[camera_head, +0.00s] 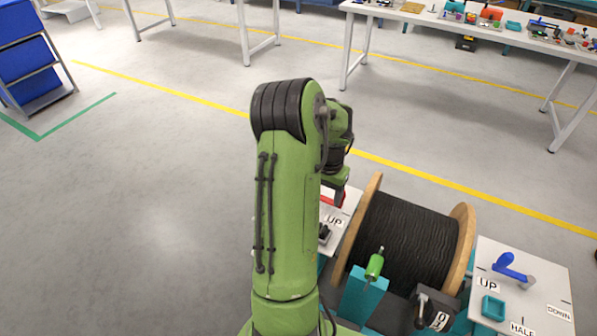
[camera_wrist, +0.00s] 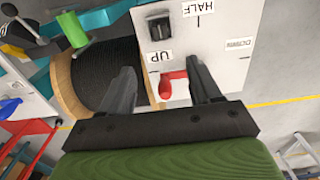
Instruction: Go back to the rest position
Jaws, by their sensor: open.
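My gripper (camera_wrist: 160,95) is open in the wrist view, its two dark fingers apart. A red lever handle (camera_wrist: 171,84) shows between the fingers, next to the UP label on a pale panel (camera_wrist: 222,75). I cannot tell whether a finger touches it. In the head view my green arm rises in the middle and hides most of that panel. A bit of the red handle (camera_head: 334,197) shows there below my wrist, and the fingers are hidden or too small to make out.
A black cable reel (camera_head: 405,240) with wooden flanges stands right of my arm. A second panel (camera_head: 546,285) with a blue lever (camera_head: 510,267) at UP is further right. A green handle (camera_head: 374,265) stands in front of the reel.

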